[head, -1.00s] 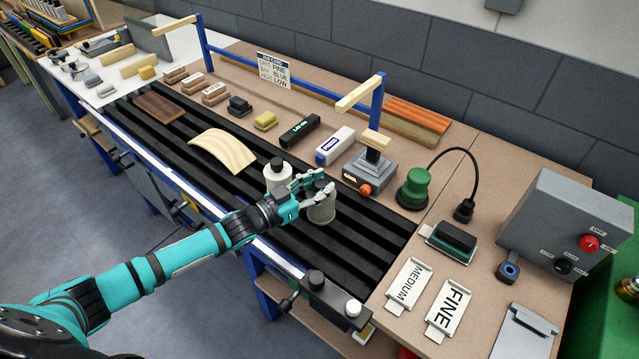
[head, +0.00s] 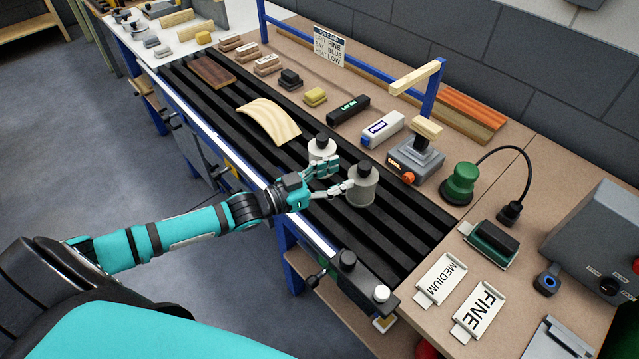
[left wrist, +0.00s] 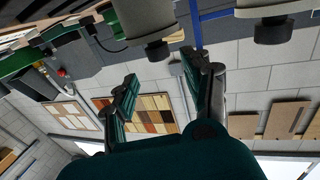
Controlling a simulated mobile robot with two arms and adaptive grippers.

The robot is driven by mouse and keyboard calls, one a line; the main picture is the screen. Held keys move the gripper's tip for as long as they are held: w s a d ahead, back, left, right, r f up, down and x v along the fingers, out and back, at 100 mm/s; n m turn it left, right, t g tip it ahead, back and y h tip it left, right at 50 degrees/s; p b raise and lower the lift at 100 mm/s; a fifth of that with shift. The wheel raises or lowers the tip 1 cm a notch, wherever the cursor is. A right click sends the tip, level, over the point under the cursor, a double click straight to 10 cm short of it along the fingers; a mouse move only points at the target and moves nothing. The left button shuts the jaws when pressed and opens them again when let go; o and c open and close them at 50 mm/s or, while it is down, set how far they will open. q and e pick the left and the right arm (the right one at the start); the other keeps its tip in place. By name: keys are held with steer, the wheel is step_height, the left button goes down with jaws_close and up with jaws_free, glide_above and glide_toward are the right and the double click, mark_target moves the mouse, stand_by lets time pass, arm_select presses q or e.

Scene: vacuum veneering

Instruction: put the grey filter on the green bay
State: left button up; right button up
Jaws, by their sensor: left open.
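A grey cylinder with a black cap (head: 361,189), which looks like the grey filter, stands upright on the black slatted bed (head: 415,225). A paler, white cylinder with a black cap (head: 322,153) stands just left of it. My left gripper (head: 344,176) is open, its fingers at the left side of the grey cylinder and nothing held. In the left wrist view, the picture is upside down and the open fingers (left wrist: 165,95) show below the grey cylinder (left wrist: 146,16). A green holder with a dark block (head: 489,244) lies at right; I cannot tell whether it is the green bay.
FINE (head: 478,310) and MEDIUM (head: 440,279) plates lie at right. A curved veneer sheet (head: 269,121) lies on the bed.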

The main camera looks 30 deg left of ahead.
arm_select(q)
steer(key=v, duration=0.5)
stand_by(0.5)
